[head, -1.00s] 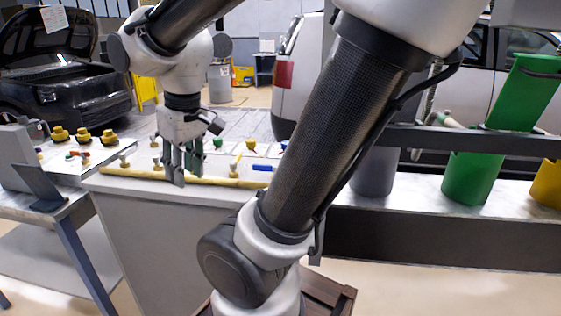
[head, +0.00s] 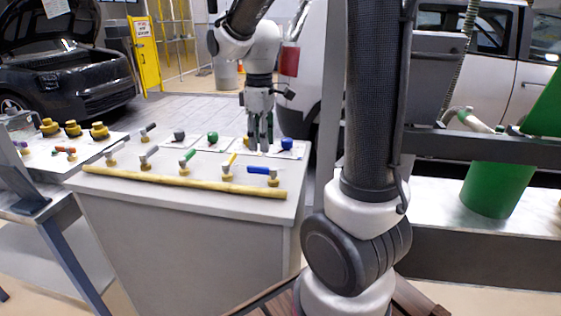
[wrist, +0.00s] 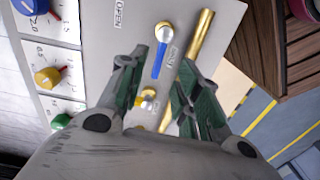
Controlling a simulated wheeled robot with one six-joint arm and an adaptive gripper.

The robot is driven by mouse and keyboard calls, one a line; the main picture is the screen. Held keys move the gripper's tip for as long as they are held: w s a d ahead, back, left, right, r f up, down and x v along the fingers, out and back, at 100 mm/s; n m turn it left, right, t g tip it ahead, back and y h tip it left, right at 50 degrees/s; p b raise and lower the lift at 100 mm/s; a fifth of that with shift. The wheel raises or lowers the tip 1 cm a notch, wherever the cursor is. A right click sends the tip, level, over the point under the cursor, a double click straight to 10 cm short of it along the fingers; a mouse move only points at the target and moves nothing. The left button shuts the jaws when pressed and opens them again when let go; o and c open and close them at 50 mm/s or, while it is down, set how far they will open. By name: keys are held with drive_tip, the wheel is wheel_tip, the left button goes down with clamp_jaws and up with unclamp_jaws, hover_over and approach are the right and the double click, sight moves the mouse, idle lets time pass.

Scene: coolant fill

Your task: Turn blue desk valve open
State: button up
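The blue desk valve (head: 262,170) sits at the right end of a row of lever valves on the grey desk. Its blue lever points left from a brass body, roughly along the pipe. In the wrist view the blue lever (wrist: 158,62) appears between my fingertips, with an OPEN label (wrist: 120,13) on the panel beside it. My gripper (head: 262,147) is over the desk's back right, fingers pointing down, seen just behind the valve in the head view. The gripper is open in the wrist view (wrist: 157,70), with no contact visible. The exact height gap is unclear.
A brass pipe (head: 180,183) runs along the desk's front edge. The yellow lever (head: 230,163) is the nearest neighbouring valve. Behind the levers stand a blue knob (head: 287,144) and a green knob (head: 212,136). A green container (head: 497,188) stands on the right bench.

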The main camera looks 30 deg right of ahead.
sight(263, 167)
drive_tip(key=shift+f+n, duration=0.3)
drive_tip(key=shift+f, duration=0.05)
wheel_tip(263, 167, down, 7)
drive_tip(key=shift+f, duration=0.1)
clamp_jaws()
